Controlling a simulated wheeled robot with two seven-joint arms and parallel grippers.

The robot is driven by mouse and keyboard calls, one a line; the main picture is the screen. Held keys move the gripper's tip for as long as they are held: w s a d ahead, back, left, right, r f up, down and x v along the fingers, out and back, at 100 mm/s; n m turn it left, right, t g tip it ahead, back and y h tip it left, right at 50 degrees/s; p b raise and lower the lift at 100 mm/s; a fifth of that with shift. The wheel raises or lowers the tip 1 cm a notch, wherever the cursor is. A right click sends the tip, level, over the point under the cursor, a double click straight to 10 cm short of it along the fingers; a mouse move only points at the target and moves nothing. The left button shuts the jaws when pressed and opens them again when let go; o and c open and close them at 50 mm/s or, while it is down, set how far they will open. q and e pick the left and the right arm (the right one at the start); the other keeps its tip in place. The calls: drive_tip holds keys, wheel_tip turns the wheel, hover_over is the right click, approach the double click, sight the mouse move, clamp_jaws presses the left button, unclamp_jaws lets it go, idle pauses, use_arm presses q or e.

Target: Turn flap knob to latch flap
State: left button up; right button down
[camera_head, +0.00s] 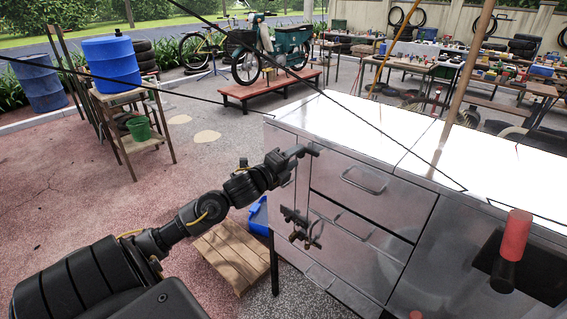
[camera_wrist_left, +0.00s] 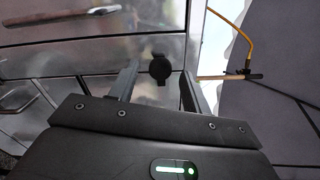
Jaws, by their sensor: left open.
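A metal cart (camera_head: 420,215) with a shiny top stands at the right of the head view. My left gripper (camera_head: 306,151) is at its upper left front corner. In the left wrist view, a small dark knob (camera_wrist_left: 159,68) sits on the metal front between the two open fingers of my left gripper (camera_wrist_left: 159,76). A gap shows between the knob and each finger. In the head view I cannot make out the knob; the gripper seems to cover it. My right gripper is in neither view.
Drawer handles (camera_head: 364,181) stick out right of the gripper. A dark fitting (camera_head: 300,226) shows on the front below it. A wooden pallet (camera_head: 231,254) lies on the floor by the cart. A red cylinder (camera_head: 516,234) is at the right.

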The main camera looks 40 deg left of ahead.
use_arm(q)
drive_tip(key=s+b, duration=0.2)
drive_tip(key=s, duration=0.8)
drive_tip(key=shift+d, duration=0.15)
